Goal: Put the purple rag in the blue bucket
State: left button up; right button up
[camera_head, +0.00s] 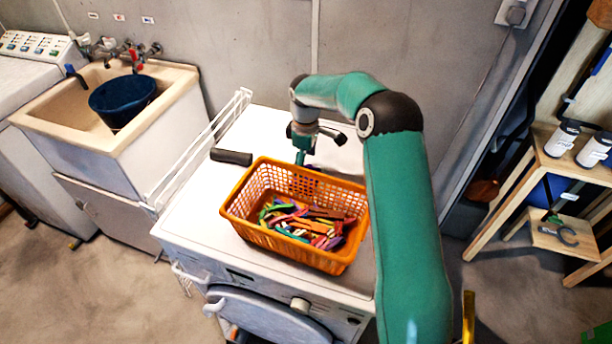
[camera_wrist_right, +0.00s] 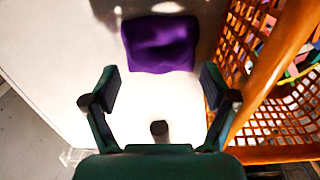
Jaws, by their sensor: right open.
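The purple rag (camera_wrist_right: 160,45) lies bunched on the white machine top in the right wrist view, just beyond my fingertips. I cannot make it out in the head view. My right gripper (camera_wrist_right: 160,88) is open and empty, with bare white surface between its fingers. In the head view my right gripper (camera_head: 312,145) is behind the orange basket, over the machine's far part. The blue bucket (camera_head: 122,100) sits tilted in the sink at the left. My left gripper is not in view.
An orange basket (camera_head: 284,240) of colourful pegs stands on the white washing machine (camera_head: 200,215), close beside my right gripper. A dark cylindrical thing (camera_head: 232,157) lies left of it. A white rack (camera_head: 205,145) stands between machine and sink (camera_head: 165,110). Wooden shelves (camera_head: 550,170) are at right.

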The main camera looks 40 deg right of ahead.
jog(key=shift+f, duration=1.4)
jog(key=shift+w, duration=0.1)
jog(key=c, duration=1)
jog(key=shift+r, duration=0.15)
